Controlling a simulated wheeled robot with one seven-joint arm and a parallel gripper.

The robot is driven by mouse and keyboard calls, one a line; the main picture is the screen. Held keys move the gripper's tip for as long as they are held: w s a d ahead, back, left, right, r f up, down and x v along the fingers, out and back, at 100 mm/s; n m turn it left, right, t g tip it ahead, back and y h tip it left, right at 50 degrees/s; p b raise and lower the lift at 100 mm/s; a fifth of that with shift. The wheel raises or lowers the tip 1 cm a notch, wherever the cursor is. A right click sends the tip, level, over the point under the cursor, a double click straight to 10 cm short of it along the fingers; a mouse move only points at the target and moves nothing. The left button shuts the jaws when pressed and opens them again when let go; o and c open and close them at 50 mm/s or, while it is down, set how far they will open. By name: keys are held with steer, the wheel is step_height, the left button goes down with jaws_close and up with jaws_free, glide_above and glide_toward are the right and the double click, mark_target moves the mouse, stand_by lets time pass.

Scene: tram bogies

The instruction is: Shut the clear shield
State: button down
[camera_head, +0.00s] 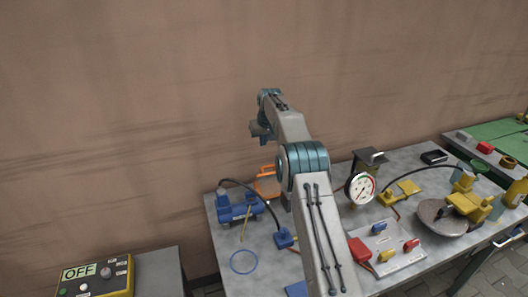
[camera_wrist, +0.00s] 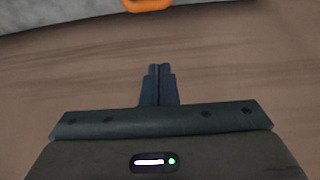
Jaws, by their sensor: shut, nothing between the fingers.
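I cannot pick out a clear shield in either view. My arm rises across the middle of the head view, and its end with my gripper (camera_head: 261,131) is held up against the wall, above the back of the grey table (camera_head: 225,270). In the wrist view my gripper (camera_wrist: 160,70) has its two dark fingers together, with nothing between them. An orange item (camera_head: 267,184) lies at the table's back edge, partly hidden by my arm. An orange piece (camera_wrist: 147,4) also shows at the top edge of the wrist view, apart from the fingers.
A blue device (camera_head: 236,208) with a black hose stands left. A dial gauge (camera_head: 361,188), yellow clamp parts (camera_head: 470,203) and a board with red, blue and yellow blocks (camera_head: 388,250) fill the right.

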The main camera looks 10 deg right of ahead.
steer(key=p+x, duration=0.3)
steer(key=x, duration=0.6)
steer(key=shift+f, duration=0.1)
steer(key=shift+s+d+f+p, duration=0.15)
steer(key=shift+s+p, duration=0.3)
steer(key=shift+s, duration=0.55)
steer(key=shift+s+d+r+p, duration=0.1)
steer(key=shift+s+d+p, duration=0.25)
steer(key=shift+s, duration=0.6)
steer(key=shift+a, duration=0.1)
steer(key=shift+s+f, duration=0.1)
steer(key=shift+s+b, duration=0.1)
steer(key=shift+b, duration=0.5)
steer(key=shift+s, duration=0.25)
steer(key=shift+t+b, duration=0.3)
steer(key=shift+b, duration=0.15)
